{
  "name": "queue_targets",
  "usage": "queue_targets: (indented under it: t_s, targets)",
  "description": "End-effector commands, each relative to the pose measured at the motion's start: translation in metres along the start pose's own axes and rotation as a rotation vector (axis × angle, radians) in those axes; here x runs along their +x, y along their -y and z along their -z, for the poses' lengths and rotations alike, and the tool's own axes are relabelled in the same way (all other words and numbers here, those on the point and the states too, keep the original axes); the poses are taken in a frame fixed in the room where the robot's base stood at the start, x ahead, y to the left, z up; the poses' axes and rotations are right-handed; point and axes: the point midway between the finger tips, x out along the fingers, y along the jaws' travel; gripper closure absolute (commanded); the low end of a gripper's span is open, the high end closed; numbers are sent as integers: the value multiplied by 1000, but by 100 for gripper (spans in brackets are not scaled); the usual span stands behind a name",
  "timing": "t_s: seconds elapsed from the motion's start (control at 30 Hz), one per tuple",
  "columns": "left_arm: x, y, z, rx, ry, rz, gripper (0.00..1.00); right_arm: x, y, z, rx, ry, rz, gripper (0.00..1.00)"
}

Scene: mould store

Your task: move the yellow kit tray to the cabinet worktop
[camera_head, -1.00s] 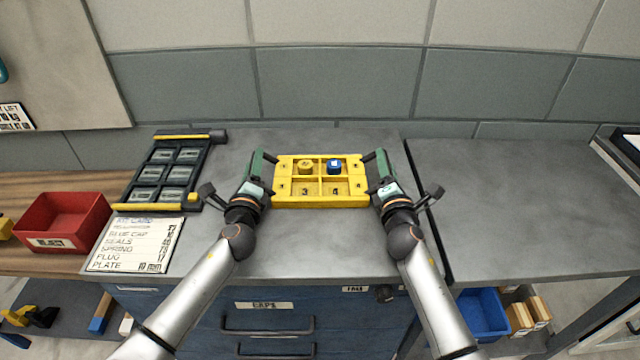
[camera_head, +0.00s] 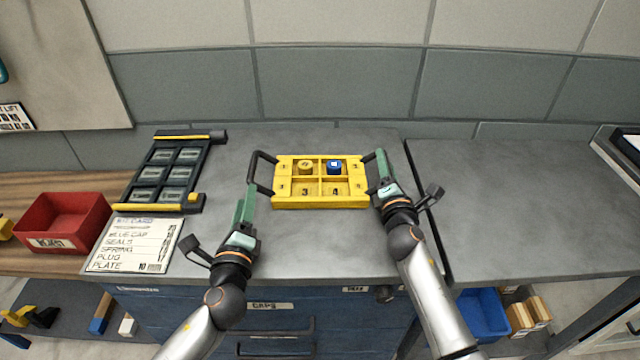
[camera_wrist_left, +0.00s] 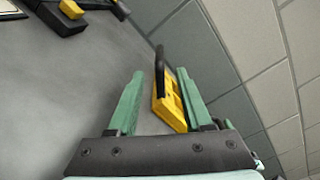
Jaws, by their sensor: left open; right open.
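The yellow kit tray (camera_head: 320,202) rests on the grey worktop of the blue drawer cabinet (camera_head: 330,245). It has numbered compartments and a dark handle at each end. A yellow round part (camera_head: 305,167) and a blue cap (camera_head: 334,167) sit in its two back compartments. My left gripper (camera_head: 245,210) is open and empty, left of and in front of the tray, clear of the left handle (camera_head: 262,172). The left wrist view shows the tray (camera_wrist_left: 168,108) beyond the open fingers. My right gripper (camera_head: 383,172) is open at the right handle, which it partly hides.
A dark rack (camera_head: 165,172) and a printed card (camera_head: 135,245) lie left of the tray. A red bin (camera_head: 62,222) stands on the wooden bench. Another grey table (camera_head: 530,200) at the right is clear, beyond a narrow gap. A tiled wall is behind.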

Motion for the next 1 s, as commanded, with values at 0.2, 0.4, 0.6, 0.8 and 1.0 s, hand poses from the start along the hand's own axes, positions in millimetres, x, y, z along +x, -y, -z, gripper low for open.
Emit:
queue_targets:
  t_s: [0.2, 0.4, 0.6, 0.8, 1.0]
  targets:
    - [-2, 0, 0, 1, 0, 1, 50, -15, 1, 0, -2, 0, 0, 50]
    - [-2, 0, 0, 0, 0, 1, 50, -48, 1, 0, -1, -1, 0, 50]
    - [-2, 0, 0, 0, 0, 1, 50, -85, 1, 1, 0, -2, 1, 50]
    - [-2, 0, 0, 0, 0, 1, 50, -111, 0, 0, -1, -1, 1, 50]
    - [-2, 0, 0, 0, 0, 1, 50, -120, 0, 0, -1, 0, 0, 50]
